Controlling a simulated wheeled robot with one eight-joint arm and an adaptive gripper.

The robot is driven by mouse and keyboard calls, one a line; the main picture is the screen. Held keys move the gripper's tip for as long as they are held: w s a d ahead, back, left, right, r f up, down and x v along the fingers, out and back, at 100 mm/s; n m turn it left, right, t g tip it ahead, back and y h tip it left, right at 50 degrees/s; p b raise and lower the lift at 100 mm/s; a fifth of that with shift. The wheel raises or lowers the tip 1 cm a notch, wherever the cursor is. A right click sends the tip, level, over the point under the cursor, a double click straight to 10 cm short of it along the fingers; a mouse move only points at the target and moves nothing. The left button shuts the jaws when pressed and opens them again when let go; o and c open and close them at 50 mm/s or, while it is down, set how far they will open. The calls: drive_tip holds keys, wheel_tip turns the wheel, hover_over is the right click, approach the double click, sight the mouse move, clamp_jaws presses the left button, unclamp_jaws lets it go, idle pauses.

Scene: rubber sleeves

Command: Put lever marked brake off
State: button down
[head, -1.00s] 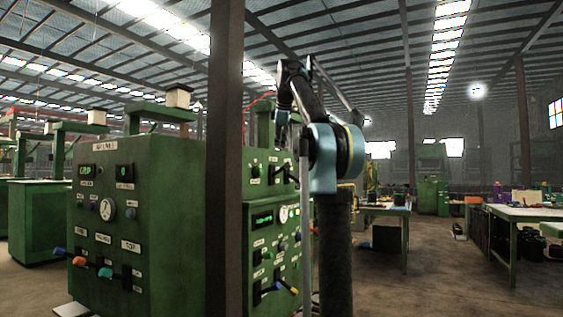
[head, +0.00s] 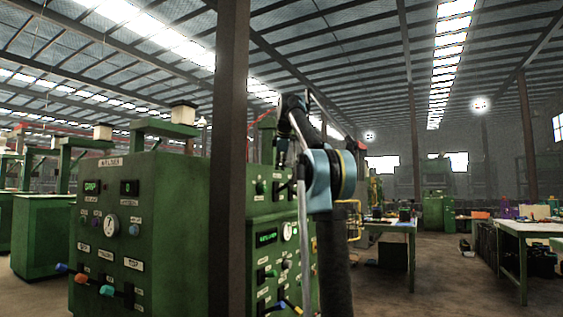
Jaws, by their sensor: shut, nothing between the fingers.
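A green control cabinet (head: 170,215) stands at the left with dials, displays and white label plates. Along its lower front are levers with a blue knob (head: 62,267), an orange knob (head: 81,279) and a teal knob (head: 106,290). A second green cabinet (head: 258,205) stands behind the dark post, with a row of small levers (head: 275,304) low on its face. The labels are too small to read, so I cannot tell which lever is marked brake. My arm rises in front of the second cabinet and covers part of it. I cannot make out gripper fingers.
A dark steel post (head: 229,160) stands between the two cabinets, close in front. Work benches (head: 535,230) with loose items stand at the right. A smaller table (head: 385,225) stands behind my arm. The floor between them is open.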

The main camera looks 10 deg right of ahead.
sight(285, 186)
drive_tip(key=w+d+f, duration=0.1)
drive_tip(key=f, duration=0.1)
drive_tip(key=w+d+f, duration=0.1)
drive_tip(key=f, duration=0.1)
drive_tip(key=shift+w+d, duration=0.35)
drive_tip(key=shift+s+a+f, duration=0.1)
drive_tip(key=shift+s+a, duration=0.05)
